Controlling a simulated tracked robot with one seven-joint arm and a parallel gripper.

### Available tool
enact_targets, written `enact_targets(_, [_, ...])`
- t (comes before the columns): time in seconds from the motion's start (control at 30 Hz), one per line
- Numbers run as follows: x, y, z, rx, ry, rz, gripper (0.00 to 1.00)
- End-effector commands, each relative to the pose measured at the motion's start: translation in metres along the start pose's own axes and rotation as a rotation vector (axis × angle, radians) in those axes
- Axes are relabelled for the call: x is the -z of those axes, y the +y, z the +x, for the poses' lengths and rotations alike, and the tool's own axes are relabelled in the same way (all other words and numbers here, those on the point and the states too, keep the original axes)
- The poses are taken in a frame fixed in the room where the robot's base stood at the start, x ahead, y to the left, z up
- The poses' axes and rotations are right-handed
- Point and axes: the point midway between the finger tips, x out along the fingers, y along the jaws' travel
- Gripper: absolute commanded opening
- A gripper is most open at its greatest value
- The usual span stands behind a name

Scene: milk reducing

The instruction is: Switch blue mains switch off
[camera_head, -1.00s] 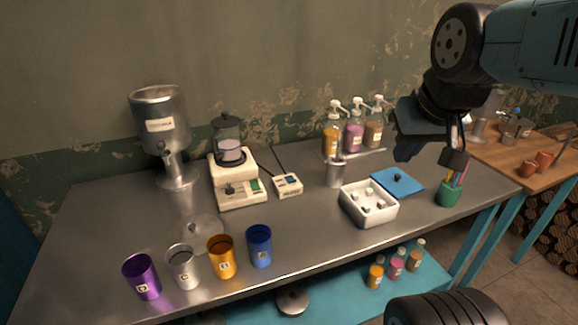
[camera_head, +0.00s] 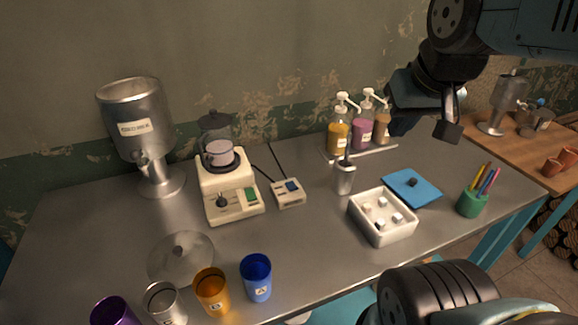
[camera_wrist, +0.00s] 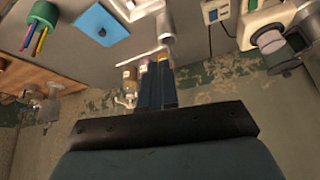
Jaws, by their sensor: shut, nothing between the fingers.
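A small pale switch box with a blue switch (camera_head: 291,187) lies on the metal table just right of the cream blender base. A cord runs from it. In the wrist view the switch box (camera_wrist: 214,11) is at the top, right of centre, with its blue switch showing. My gripper (camera_head: 446,131) is at the upper right, above the table and well to the right of the switch box. Its fingers (camera_wrist: 157,87) are shut and empty in the wrist view. I cannot tell the switch's position.
The blender (camera_head: 228,188) stands left of the switch box and a metal cup (camera_head: 344,180) right of it. Pump bottles (camera_head: 339,137) stand behind the cup. A white tray (camera_head: 365,228), blue lid (camera_head: 425,188) and green pen cup (camera_head: 471,205) are further right. Several coloured cups line the front left.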

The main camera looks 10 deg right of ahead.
Motion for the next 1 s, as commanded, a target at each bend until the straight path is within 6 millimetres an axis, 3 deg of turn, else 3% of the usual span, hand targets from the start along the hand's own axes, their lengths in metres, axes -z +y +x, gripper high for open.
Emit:
enact_targets(0.27, [0.005,-0.002,0.002,0.004,-0.015,0.027,0.00])
enact_targets(0.47, [0.029,-0.017,0.017,0.007,-0.104,0.191,0.00])
enact_targets(0.77, [0.074,-0.056,0.059,-0.048,-0.282,0.537,0.00])
enact_targets(1.0, [0.101,-0.095,0.103,-0.156,-0.404,0.803,0.00])
